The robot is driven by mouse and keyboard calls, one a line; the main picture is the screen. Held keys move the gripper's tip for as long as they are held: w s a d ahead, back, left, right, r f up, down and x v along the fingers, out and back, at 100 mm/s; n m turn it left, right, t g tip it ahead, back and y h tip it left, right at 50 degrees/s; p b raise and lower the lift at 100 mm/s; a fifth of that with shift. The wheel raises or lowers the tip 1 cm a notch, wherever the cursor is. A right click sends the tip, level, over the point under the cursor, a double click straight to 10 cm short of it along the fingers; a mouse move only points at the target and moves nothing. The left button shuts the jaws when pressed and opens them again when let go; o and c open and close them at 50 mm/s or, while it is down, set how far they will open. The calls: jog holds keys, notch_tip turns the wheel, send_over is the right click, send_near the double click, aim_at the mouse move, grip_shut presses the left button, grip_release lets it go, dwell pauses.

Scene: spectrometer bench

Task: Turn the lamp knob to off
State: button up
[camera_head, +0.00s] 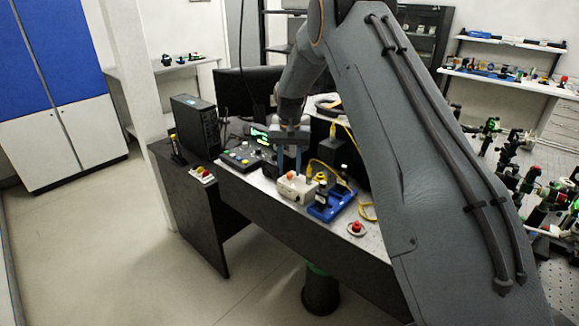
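A small beige box (298,189) sits near the front edge of the bench. An orange-red knob (292,175) shows on its top, and it looks like the lamp knob. Its setting is too small to read. My gripper (290,167) points down over this box, with its two bluish fingers apart and a gap between them. The fingertips look just above or beside the knob; I cannot tell whether they touch it. Nothing is visibly held.
A blue device (331,205) with yellow cables stands right of the box. A red button (356,227) is near the bench edge. A button panel (241,158) lies to the left, with a black computer tower (194,127) beyond. The floor (130,250) at left is clear.

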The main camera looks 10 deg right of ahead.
jog(key=shift+f, duration=0.5)
grip_shut()
